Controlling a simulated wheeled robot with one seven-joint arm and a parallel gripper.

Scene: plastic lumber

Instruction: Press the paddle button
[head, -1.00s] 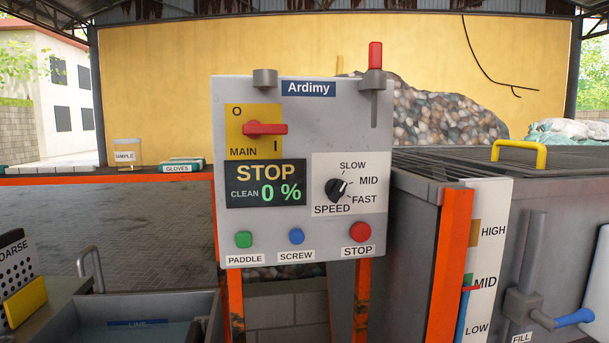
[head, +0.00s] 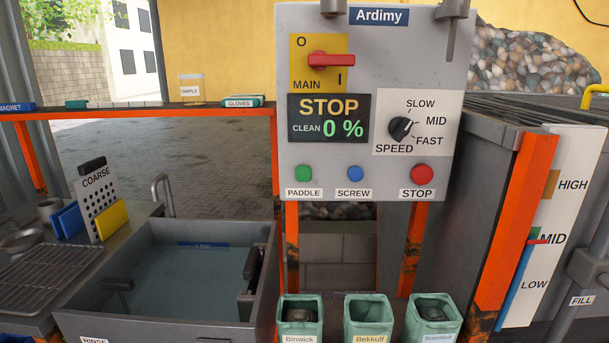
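The green paddle button (head: 303,174) is at the lower left of the grey Ardimy control panel (head: 290,240), above a label reading PADDLE. No gripper touches or covers it. The panel's display (head: 328,118) reads STOP and CLEAN 0 %. The red main switch (head: 331,60) lies horizontal. To the right of the green button are a blue screw button (head: 355,173) and a red stop button (head: 422,174). My gripper is not in view.
A water-filled rinse tank (head: 85,318) stands at the lower left, beside a bench with a rack (head: 50,270). Several green labelled pots (head: 368,318) stand below the panel. A grey machine with an orange post (head: 515,215) is at the right.

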